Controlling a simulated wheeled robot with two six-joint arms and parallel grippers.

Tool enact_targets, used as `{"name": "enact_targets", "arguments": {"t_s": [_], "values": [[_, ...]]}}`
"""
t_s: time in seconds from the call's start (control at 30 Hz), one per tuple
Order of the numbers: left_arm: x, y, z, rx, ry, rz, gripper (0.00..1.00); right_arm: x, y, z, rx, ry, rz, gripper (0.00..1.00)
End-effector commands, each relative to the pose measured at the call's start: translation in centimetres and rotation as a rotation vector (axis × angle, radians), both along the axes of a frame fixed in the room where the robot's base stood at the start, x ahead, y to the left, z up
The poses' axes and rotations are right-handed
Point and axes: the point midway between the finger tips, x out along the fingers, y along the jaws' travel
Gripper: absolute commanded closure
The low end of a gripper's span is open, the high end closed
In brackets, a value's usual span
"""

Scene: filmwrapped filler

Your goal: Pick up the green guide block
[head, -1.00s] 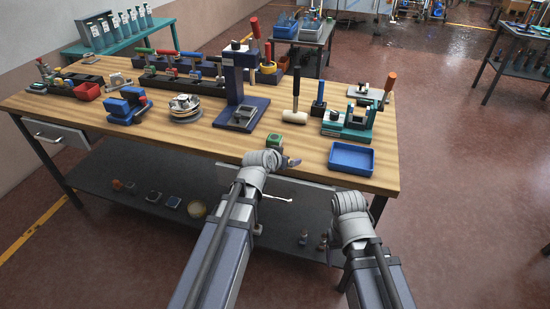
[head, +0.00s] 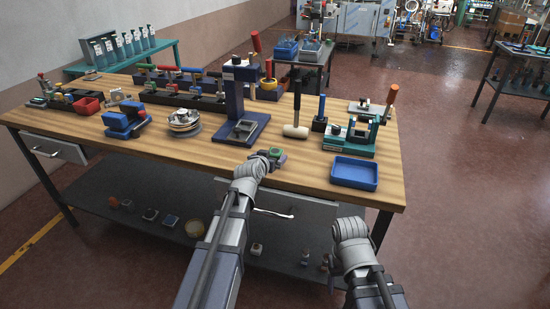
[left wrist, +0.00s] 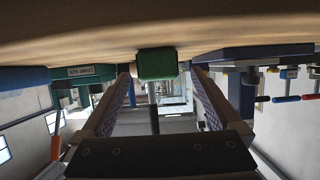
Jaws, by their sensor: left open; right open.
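The green guide block (head: 280,153) is near the front edge of the wooden workbench (head: 225,158), partly hidden behind my left gripper (head: 273,158). In the left wrist view, which is upside down, the block (left wrist: 157,63) sits against the bench top, between and just beyond the tips of my left gripper (left wrist: 160,72). Those fingers are open, with a gap on each side of the block. My right arm's wrist shows in front of the bench at lower right of the head view; its jaws are not visible.
A blue tray (head: 354,173) lies to the right of the block. A mallet (head: 296,130) and a blue press (head: 236,100) stand behind it. A teal fixture (head: 350,140) is further right. Bare bench top lies between the block and the tray.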

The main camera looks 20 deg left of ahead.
Motion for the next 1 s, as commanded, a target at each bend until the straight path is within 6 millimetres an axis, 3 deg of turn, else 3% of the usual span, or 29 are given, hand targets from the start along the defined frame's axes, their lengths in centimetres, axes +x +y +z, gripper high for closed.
{"name": "enact_targets", "arguments": {"t_s": [0.23,0.5,1.0], "values": [[3.6,-0.3,-1.8,0.000,0.000,-0.001,0.03,0.0,0.0,-1.8,0.000,0.000,0.000,0.32],[3.8,-0.3,-1.7,0.000,0.000,-0.001,0.03,0.0,0.0,-1.7,0.000,0.000,0.000,0.32],[3.7,-0.3,-1.7,-0.001,0.000,-0.001,0.59,0.0,0.0,-1.7,0.000,0.000,0.000,0.32]]}}
